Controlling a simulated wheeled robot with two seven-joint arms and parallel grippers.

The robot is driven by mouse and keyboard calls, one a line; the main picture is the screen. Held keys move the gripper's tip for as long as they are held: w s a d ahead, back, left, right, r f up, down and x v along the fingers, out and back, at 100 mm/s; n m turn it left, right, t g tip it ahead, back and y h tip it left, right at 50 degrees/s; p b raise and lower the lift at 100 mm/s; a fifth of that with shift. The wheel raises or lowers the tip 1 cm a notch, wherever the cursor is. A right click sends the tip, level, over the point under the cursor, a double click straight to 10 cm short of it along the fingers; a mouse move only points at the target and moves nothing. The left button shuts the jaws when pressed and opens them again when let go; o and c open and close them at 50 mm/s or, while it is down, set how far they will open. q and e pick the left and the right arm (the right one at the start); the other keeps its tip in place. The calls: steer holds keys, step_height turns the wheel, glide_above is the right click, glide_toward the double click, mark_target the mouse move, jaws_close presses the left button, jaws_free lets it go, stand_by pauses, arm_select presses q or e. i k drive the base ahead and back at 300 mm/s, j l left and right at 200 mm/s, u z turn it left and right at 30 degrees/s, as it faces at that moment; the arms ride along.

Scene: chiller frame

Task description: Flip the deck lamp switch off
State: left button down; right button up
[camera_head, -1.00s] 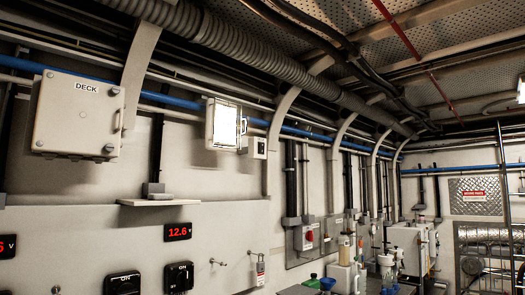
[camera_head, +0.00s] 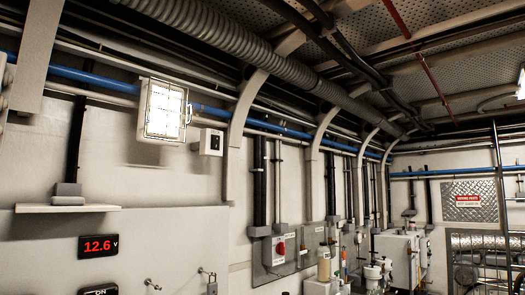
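The deck lamp (camera_head: 163,110) is a caged rectangular light high on the left wall, and it is glowing. A small pale switch box (camera_head: 208,142) with a dark face is on the wall just right of the lamp. Its lever position is too small to tell. The box lettered DECK in the earlier frame is out of view, apart from what may be its edge at the far left. Neither of my grippers shows.
A small shelf (camera_head: 68,208) juts from the wall at left, above a red 12.6 V display (camera_head: 98,247). A padlock (camera_head: 211,285) hangs lower down. A red rotary switch (camera_head: 279,247) is further along. Bottles and equipment (camera_head: 375,272) stand at lower right.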

mark_target(215, 140)
steer(key=i+l+z, duration=0.1)
steer(key=i+l, duration=0.15)
steer(key=i, duration=0.2)
steer(key=i+l+z, duration=0.15)
steer(key=i, duration=0.35)
steer(key=i+l+z, duration=0.1)
steer(key=i+l, duration=0.15)
steer(key=i, duration=0.2)
